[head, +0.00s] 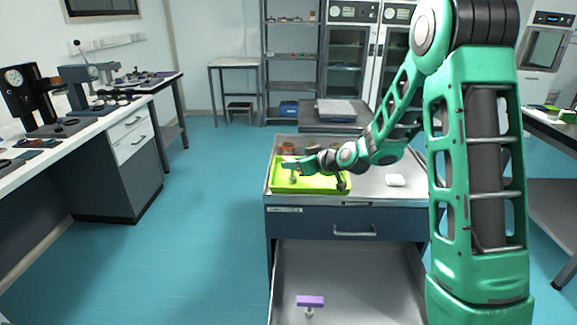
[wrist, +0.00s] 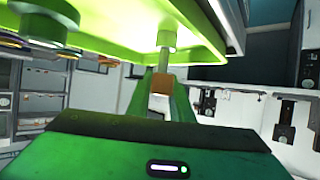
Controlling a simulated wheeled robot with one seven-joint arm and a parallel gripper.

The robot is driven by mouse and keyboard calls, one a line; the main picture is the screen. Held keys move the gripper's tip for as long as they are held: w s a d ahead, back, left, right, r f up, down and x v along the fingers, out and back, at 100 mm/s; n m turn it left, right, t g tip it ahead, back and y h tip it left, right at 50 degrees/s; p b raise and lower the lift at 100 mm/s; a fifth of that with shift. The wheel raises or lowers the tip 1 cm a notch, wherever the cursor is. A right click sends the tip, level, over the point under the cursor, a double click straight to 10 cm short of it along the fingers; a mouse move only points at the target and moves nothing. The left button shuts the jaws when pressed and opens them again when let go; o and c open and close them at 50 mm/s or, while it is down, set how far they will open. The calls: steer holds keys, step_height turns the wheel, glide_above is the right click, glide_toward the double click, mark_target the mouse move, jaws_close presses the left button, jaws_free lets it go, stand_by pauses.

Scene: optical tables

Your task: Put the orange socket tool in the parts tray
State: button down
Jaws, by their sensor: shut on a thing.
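The lime-green parts tray (head: 322,187) lies on top of the drawer cabinet in the head view. Its underlit-looking floor and rim (wrist: 110,42) fill the top of the wrist view, which appears upside down. My gripper (head: 290,165) is over the left part of the tray. In the wrist view my gripper (wrist: 160,92) is shut on the orange socket tool (wrist: 162,82), whose orange-brown handle shows between the fingers. Its pale socket end (wrist: 166,40) points toward the tray floor. I cannot tell whether it touches. The fingers hide much of the handle.
A dark item (head: 341,182) is at the tray's right end. A white object (head: 395,180) lies on the cabinet top. Small brown and dark items (head: 288,147) sit behind the tray. The drawer below is open, holding a purple-handled tool (head: 310,302). The floor left is clear.

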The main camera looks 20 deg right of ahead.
steer(key=c, duration=1.6)
jaws_free()
steer(key=shift+o, duration=0.2)
steer(key=v, duration=1.2)
steer(key=s+d+m+g+h, duration=0.2)
steer(key=s+d+m+g, duration=0.2)
steer(key=s, duration=0.9)
steer(key=s+d+f+m+g+h, duration=0.1)
steer(key=s+d+m+g, duration=0.2)
steer(key=s, duration=1.1)
steer(key=s+d+m+g+h, duration=0.2)
steer(key=s+d+m+g, duration=0.2)
steer(key=s, duration=0.9)
steer(key=shift+d+f+m+g+h, duration=0.3)
steer(key=shift+d+f+m, duration=0.05)
steer(key=shift+f+m, duration=0.05)
